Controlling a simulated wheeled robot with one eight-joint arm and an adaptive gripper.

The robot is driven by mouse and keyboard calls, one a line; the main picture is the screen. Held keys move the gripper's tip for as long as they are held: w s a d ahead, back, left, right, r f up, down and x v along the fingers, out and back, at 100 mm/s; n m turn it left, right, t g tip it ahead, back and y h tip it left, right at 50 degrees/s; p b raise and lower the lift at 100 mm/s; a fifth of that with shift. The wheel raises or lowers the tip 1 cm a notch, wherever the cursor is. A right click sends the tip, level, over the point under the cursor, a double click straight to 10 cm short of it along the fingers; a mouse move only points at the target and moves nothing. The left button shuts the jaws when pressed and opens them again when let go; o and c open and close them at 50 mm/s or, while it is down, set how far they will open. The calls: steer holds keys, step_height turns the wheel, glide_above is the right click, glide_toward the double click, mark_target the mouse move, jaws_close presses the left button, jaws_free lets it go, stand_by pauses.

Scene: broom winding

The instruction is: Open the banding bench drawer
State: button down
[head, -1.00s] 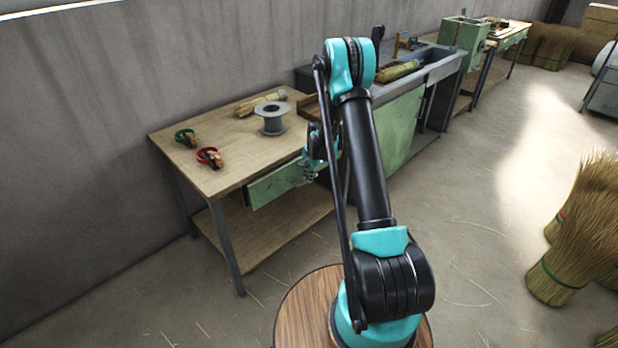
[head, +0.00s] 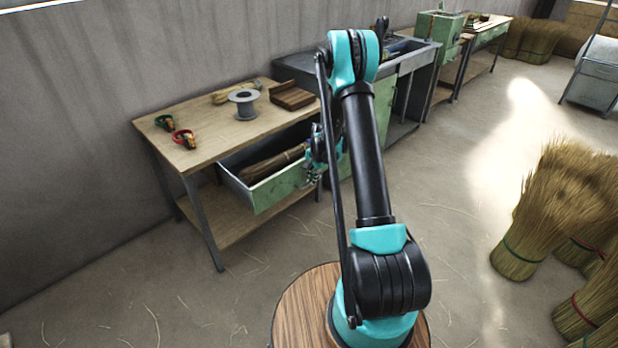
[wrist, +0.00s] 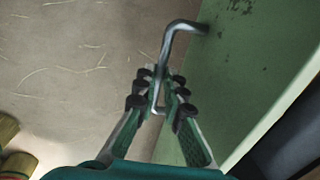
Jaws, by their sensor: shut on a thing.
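The green drawer (head: 276,190) of the wooden-topped banding bench (head: 172,164) stands pulled well out. A bundle of brown broom fibre (head: 272,163) lies inside it. My gripper (head: 312,175) is at the drawer's front, toward its right end, partly hidden by my arm in the head view. In the wrist view my gripper (wrist: 158,98) is shut on the bent metal drawer handle (wrist: 168,45), which stands out from the green drawer front (wrist: 225,75).
On the bench top are a grey spool (head: 244,104), a brown wooden tray (head: 291,95), a straw bundle (head: 230,93), and red-handled (head: 184,138) and green-handled (head: 164,121) tools. Several standing straw bundles (head: 545,205) are at the right. The floor between is clear apart from loose straws.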

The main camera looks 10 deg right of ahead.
steer(key=shift+s+d, duration=0.35)
steer(key=shift+s, duration=0.05)
steer(key=c, duration=1.6)
jaws_free()
step_height(320, 180, up, 12)
steer(key=s+d, duration=0.1)
steer(key=shift+s+d, duration=0.15)
steer(key=shift+s, duration=0.25)
